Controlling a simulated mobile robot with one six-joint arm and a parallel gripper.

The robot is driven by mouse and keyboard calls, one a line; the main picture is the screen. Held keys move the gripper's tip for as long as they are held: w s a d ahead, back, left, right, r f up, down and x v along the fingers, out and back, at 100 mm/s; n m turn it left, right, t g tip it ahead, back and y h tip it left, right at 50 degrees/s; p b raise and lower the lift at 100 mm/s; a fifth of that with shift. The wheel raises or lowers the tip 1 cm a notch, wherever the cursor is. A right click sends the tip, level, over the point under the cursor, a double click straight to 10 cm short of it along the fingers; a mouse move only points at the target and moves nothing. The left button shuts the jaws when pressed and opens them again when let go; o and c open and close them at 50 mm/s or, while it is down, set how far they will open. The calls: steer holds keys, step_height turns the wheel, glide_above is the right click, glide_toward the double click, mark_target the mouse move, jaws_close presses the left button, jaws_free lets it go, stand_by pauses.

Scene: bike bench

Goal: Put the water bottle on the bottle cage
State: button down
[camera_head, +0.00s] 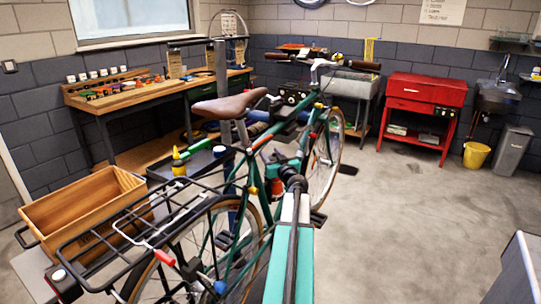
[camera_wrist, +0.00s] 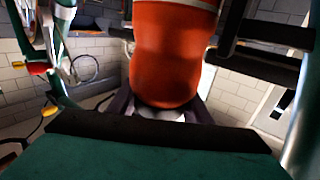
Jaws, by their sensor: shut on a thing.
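The water bottle (camera_wrist: 172,55) is orange-red and fills the upper middle of the wrist view. Its pale end lies between the dark fingers of my gripper (camera_wrist: 162,108), which is shut on it. In the head view an orange patch (camera_head: 276,187), probably the bottle, shows beside my wrist, within the outline of the green bike (camera_head: 240,165). My arm hides most of my gripper there. Green tubes and dark bars lie around the bottle in the wrist view. I cannot make out the bottle cage clearly, nor tell whether the bottle touches it.
The bike's black rear rack (camera_head: 135,225) and a wooden crate (camera_head: 85,210) stand at left. A workbench (camera_head: 160,95) lines the left wall. A red tool cabinet (camera_head: 425,95) and yellow bucket (camera_head: 477,155) stand at back right. The floor at right is largely clear.

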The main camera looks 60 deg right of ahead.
steer(key=c, duration=0.9)
jaws_free()
steer(key=shift+f, duration=0.1)
steer(key=shift+c, duration=0.2)
steer(key=shift+s, duration=0.1)
steer(key=b+v, duration=0.2)
steer(key=v, duration=1)
stand_by(0.3)
